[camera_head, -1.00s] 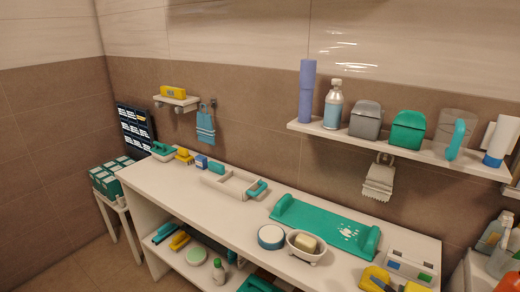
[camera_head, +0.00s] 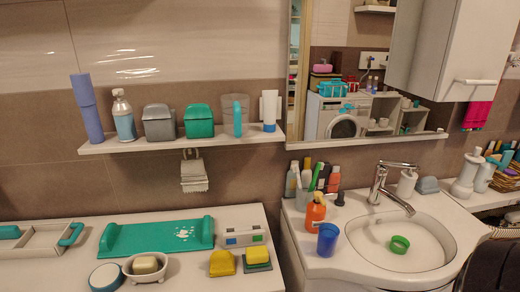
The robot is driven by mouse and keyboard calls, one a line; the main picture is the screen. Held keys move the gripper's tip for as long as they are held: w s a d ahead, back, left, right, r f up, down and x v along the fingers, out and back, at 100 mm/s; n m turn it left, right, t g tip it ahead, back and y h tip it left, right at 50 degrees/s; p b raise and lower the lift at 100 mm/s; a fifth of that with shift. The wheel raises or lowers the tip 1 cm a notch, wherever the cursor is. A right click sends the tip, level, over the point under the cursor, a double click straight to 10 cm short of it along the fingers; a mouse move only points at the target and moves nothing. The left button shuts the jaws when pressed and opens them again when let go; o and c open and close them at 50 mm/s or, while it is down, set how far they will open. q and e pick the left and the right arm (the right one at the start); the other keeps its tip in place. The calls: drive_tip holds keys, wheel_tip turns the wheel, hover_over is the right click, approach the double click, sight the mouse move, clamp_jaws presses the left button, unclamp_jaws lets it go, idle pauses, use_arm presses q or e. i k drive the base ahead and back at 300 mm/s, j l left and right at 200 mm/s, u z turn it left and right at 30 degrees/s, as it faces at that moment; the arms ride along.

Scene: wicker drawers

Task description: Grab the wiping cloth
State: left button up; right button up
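I cannot tell for sure which item is the wiping cloth. A pink cloth (camera_head: 477,115) with a dark lower edge hangs from a white bar under the wall cabinet at the right. A whitish sheet-like item (camera_head: 194,176) hangs from a holder on the wall below the shelf; whether it is cloth or paper is unclear. A yellow block (camera_head: 258,254) lies on a dark green pad at the counter's right end, beside a yellow scoop-like item (camera_head: 222,263). Neither of my grippers is in view.
A wall shelf (camera_head: 180,140) holds bottles and bins. The white counter (camera_head: 50,272) carries a green tray (camera_head: 157,237) and a soap dish (camera_head: 145,268). The sink (camera_head: 400,238) has an orange bottle (camera_head: 315,213) and blue cup (camera_head: 327,240) at its left.

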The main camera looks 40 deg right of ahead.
sight(427, 185)
drive_tip(key=z, duration=2.6)
drive_tip(key=l+u, duration=0.15)
drive_tip(key=u, duration=0.7)
drive_tip(key=l+u, duration=0.85)
drive_tip(key=l, duration=0.35)
drive_tip(key=k+l+u, duration=0.15)
drive_tip(key=l, duration=0.3)
